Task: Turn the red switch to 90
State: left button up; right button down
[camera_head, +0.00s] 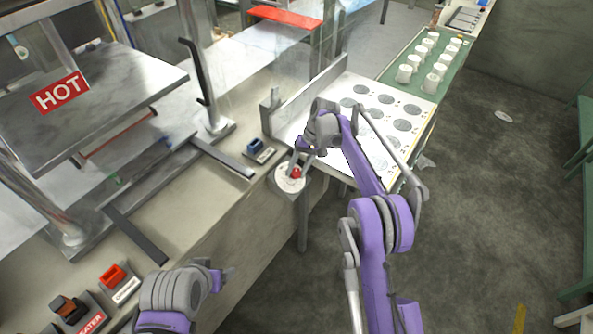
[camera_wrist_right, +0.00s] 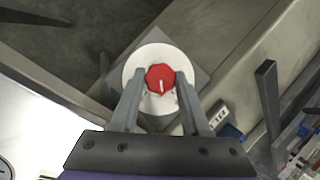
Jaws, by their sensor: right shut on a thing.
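The red switch (camera_head: 296,173) is a round knob on a white dial (camera_head: 283,184) at the bench's edge. In the right wrist view the red switch (camera_wrist_right: 160,76) sits on the white dial (camera_wrist_right: 137,66), with its white pointer line pointing down towards my gripper's base. My right gripper (camera_head: 294,167) reaches down over the dial and is shut on the switch, one finger on each side (camera_wrist_right: 160,84). The dial's markings are too small to read. My left gripper (camera_head: 222,277) is low in the head view, away from the dial; its finger gap is unclear.
A blue switch (camera_head: 259,150) stands on the bench beside the dial. A press with a HOT sign (camera_head: 60,92) stands left. Red and orange switches (camera_head: 113,275) are at the lower left. A white panel with grey discs (camera_head: 403,125) and a green mat with white cups (camera_head: 418,88) lie beyond.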

jog(key=m+y+b, duration=0.1)
jog(key=m, duration=0.1)
jog(key=m+y, duration=0.1)
jog(key=m, duration=0.1)
jog(key=shift+d+f+b, duration=0.2)
jog(key=shift+b, duration=0.15)
jog(key=m+y+b, duration=0.1)
jog(key=m+b, duration=0.1)
jog(key=m, duration=0.1)
jog(key=shift+m+t+y, duration=0.3)
pick_arm(q)
notch_tip(320, 180, down, 7)
jog(key=s+b, duration=0.1)
jog(key=s, duration=0.1)
jog(key=shift+r, duration=0.15)
pick_arm(e)
jog(key=shift+m+t+y, duration=0.4)
jog(key=shift+m+y, duration=0.1)
jog(key=shift+m, duration=0.6)
pick_arm(q)
jog(key=shift+b, duration=0.3)
pick_arm(e)
jog(key=shift+r, duration=0.1)
jog(key=shift+c, duration=1.9)
grip_release()
jog(key=shift+s, duration=0.1)
